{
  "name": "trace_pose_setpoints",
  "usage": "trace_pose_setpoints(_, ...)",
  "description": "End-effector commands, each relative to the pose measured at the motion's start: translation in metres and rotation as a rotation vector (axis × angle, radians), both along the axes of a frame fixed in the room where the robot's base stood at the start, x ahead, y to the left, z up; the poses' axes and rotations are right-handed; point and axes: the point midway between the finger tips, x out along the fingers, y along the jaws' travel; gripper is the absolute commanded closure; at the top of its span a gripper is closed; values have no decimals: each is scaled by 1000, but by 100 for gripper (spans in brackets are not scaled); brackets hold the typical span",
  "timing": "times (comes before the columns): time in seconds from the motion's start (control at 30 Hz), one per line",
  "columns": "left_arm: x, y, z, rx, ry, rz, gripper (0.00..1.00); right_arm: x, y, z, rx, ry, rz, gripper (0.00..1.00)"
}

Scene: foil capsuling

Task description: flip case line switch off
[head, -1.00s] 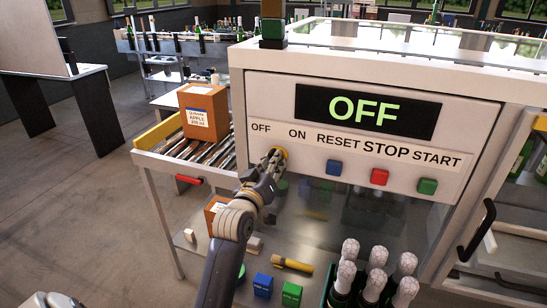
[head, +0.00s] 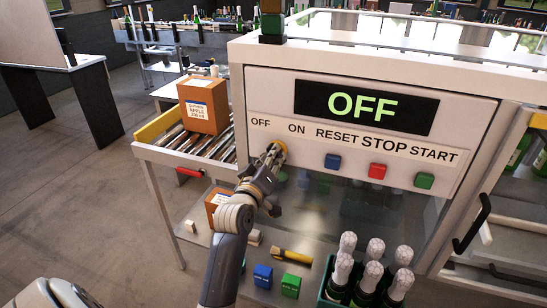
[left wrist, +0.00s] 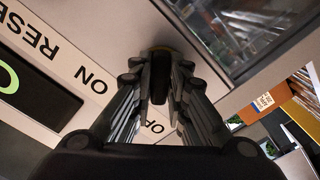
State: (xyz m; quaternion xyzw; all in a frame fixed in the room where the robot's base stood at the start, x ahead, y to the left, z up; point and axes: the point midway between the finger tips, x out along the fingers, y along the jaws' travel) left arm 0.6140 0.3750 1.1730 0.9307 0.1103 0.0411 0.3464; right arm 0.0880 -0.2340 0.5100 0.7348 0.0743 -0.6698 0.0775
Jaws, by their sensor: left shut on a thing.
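The case line switch (head: 280,147) is a yellow-rimmed knob on the white control panel (head: 470,120), below and between the OFF and ON labels. The green text on the panel's black display (head: 365,107) reads OFF. My left gripper (head: 272,158) reaches up to the switch from below and is shut on it. My right gripper is not in view.
Blue, red and green buttons (head: 377,171) sit right of the switch. An orange carton (head: 203,105) stands on the roller conveyor to the left. Below are blue and green boxes (head: 290,286), a yellow-handled tool (head: 292,255) and a crate of foil-topped bottles (head: 330,296).

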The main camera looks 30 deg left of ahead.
Motion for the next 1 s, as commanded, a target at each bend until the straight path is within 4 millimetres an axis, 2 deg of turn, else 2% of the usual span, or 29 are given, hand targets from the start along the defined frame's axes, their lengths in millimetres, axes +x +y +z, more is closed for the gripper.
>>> trace_pose_setpoints(0.03, 0, 0, 0, -5, 0, -1, 78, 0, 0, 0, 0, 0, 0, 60)
trace_pose_setpoints(0.1, 0, 0, 0, -4, 0, -1, 65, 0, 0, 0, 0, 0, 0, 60)
trace_pose_setpoints(0.4, 0, 0, 0, -1, 0, 0, 65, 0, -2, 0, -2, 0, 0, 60)
trace_pose_setpoints(0.53, -7, -2, -1, -1, 1, -1, 65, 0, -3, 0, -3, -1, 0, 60)
trace_pose_setpoints(0.67, -25, -6, -1, -2, 1, 0, 65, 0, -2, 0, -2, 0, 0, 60)
trace_pose_setpoints(1.0, -90, -22, -1, -2, 3, 0, 65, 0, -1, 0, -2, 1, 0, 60)
